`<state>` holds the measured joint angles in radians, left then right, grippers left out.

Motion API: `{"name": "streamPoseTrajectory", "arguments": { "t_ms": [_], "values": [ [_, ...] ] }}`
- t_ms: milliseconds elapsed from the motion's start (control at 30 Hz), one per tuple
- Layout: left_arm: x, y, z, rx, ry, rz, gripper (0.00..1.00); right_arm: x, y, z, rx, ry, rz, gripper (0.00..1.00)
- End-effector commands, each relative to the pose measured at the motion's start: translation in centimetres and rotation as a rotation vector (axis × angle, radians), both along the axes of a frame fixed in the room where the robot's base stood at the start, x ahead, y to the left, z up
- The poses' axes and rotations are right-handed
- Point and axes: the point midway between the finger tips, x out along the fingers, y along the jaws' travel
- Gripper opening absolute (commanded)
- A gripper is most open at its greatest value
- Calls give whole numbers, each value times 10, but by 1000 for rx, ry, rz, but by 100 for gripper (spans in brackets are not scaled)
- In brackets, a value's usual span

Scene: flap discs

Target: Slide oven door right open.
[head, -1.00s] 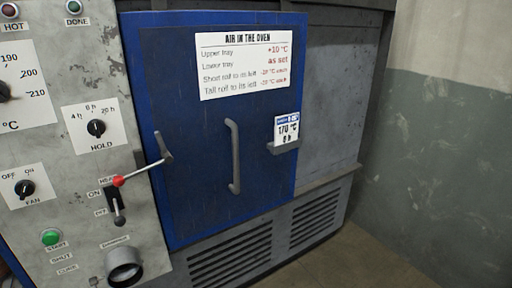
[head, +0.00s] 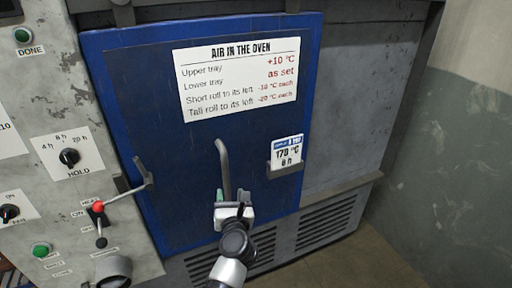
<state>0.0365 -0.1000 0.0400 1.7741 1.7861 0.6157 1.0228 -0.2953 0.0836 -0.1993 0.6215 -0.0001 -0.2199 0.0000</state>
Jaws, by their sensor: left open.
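The blue oven door (head: 140,120) stands shut across the oven front in the head view. Its grey vertical bar handle (head: 223,165) is near the middle of the door. My left gripper (head: 231,196) is at the handle's lower end, with its open fingers pointing up towards the door. The gripper hides the bottom of the handle. I cannot tell whether the fingers touch the bar. My right gripper is not in view.
A grey control panel (head: 60,105) with knobs and a red-knobbed lever (head: 98,207) is on the left. A card holder (head: 285,170) sits on the door's right side. A bare grey panel (head: 350,110) lies right of the door, then a wall (head: 450,150).

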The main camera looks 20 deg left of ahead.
Motion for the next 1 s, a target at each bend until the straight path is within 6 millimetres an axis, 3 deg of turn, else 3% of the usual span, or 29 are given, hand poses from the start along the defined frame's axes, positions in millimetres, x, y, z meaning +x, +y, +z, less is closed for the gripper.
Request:
{"name": "streamPoseTrajectory", "arguments": {
  "t_ms": [33, 167, 467, 700, 1000],
  "values": [
    [-1, 3, 14, -59, -41, 14, 48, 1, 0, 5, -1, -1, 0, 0],
    [0, 9, 24, -133, -85, 29, 48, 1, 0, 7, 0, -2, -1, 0],
    [37, 37, 25, -129, -85, 27, 48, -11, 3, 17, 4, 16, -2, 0],
    [69, 63, 23, -129, -84, 27, 48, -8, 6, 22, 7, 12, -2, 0],
    [83, 73, 22, -130, -84, 26, 48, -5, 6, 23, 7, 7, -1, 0]
  ]
}}
